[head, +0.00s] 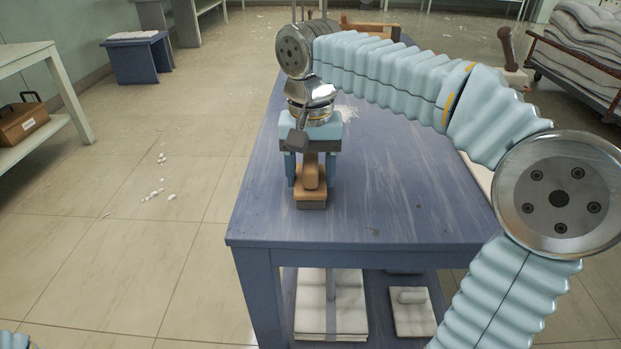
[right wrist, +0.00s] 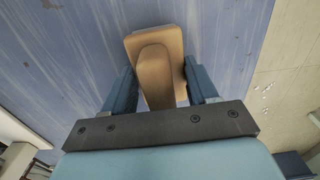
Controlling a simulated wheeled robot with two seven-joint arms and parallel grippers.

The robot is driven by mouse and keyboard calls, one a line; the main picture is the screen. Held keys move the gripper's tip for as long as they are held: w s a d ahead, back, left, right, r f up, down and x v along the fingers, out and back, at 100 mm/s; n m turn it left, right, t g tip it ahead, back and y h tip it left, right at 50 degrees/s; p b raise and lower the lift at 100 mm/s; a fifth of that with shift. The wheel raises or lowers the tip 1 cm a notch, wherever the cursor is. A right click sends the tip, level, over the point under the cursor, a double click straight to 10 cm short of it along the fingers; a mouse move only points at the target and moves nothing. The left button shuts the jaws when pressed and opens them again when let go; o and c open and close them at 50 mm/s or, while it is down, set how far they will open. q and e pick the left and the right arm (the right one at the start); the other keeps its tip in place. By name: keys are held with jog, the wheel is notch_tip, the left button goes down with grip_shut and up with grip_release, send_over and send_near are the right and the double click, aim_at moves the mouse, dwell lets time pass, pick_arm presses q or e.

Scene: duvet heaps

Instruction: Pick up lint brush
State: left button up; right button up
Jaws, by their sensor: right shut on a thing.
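The lint brush (head: 311,184) is a wooden block with a raised wooden handle and a greyish lower edge. It is at the left part of the blue table (head: 400,190), near the front. My right gripper (head: 305,172) comes down over it from above, with a blue finger on each side. In the right wrist view the brush (right wrist: 157,70) sits between the two fingers of the gripper (right wrist: 161,88), which are shut on its handle. I cannot tell whether the brush touches the tabletop. My left gripper is not in view.
White folded things lie on the shelf below. A rack of bedding (head: 590,45) is at the far right. A shelf with a brown toolbox (head: 22,120) is at left. The table's front right is clear.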

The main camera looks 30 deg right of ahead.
jog(key=shift+r, duration=0.6)
jog(key=s+d+r+p, duration=0.2)
jog(key=s+d+r, duration=0.3)
jog(key=d+r, duration=0.7)
jog(key=shift+d, duration=0.6)
